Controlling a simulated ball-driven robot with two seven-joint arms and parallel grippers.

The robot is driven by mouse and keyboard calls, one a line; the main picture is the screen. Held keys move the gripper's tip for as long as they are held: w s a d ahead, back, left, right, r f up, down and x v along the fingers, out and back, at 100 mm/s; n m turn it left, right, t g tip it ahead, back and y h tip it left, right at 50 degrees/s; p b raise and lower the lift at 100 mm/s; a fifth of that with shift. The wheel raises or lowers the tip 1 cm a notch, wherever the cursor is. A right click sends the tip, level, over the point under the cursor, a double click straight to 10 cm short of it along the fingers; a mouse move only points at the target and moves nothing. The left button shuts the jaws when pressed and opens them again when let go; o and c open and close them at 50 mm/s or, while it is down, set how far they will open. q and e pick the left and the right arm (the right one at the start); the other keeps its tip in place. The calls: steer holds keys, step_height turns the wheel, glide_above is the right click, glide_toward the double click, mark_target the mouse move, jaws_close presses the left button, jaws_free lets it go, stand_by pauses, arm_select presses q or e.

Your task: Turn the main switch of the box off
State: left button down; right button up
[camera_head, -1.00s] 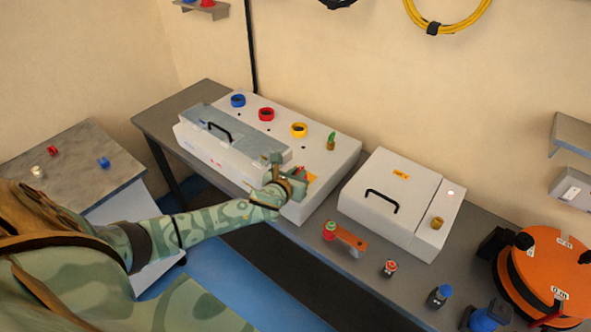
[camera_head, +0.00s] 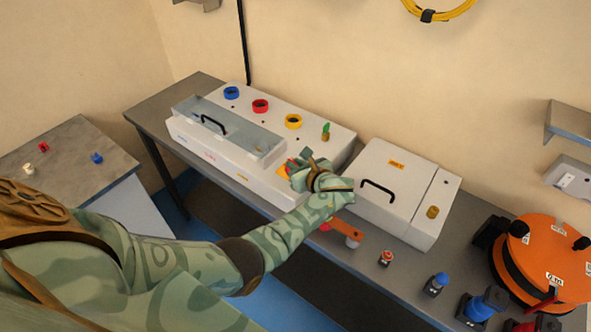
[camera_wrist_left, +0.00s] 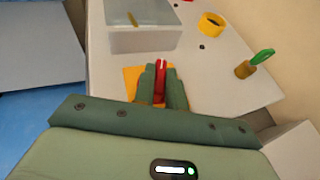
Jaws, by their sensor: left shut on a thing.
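The box (camera_head: 240,172) is a long pale cabinet on the bench, with a clear lid and black handle. Its main switch is a red handle (camera_wrist_left: 161,80) on a yellow plate (camera_wrist_left: 132,84), near the box's right end. My left gripper (camera_wrist_left: 162,88) is shut on the red handle, one green finger on each side. The handle's top, with a white mark, shows between the fingers. In the head view my left gripper (camera_head: 297,165) covers most of the switch. My right gripper is not in view.
Blue (camera_head: 231,92), red (camera_head: 260,105) and yellow (camera_head: 293,121) rings and a green-topped part (camera_head: 326,131) stand on the box. A smaller pale box (camera_head: 385,205) is close on the right. An orange reel (camera_head: 535,255) stands farther right.

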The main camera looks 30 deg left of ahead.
arm_select(q)
steer(key=n+g+b, duration=0.2)
steer(key=b, duration=0.1)
steer(key=n+g+y+b, duration=0.1)
steer(key=g, duration=0.1)
steer(key=shift+w+d+f+n, duration=0.1)
steer(key=shift+w+f+n, duration=0.15)
steer(key=shift+n, duration=0.05)
steer(key=shift+r+n+g+y+b, duration=0.3)
steer(key=shift+n+g+b, duration=0.2)
steer(key=shift+b, duration=0.4)
steer(key=c, duration=1.4)
jaws_free()
steer(key=shift+c, duration=0.2)
steer(key=w+p+v, duration=0.1)
steer(key=v, duration=1.5)
steer(key=shift+s, duration=0.35)
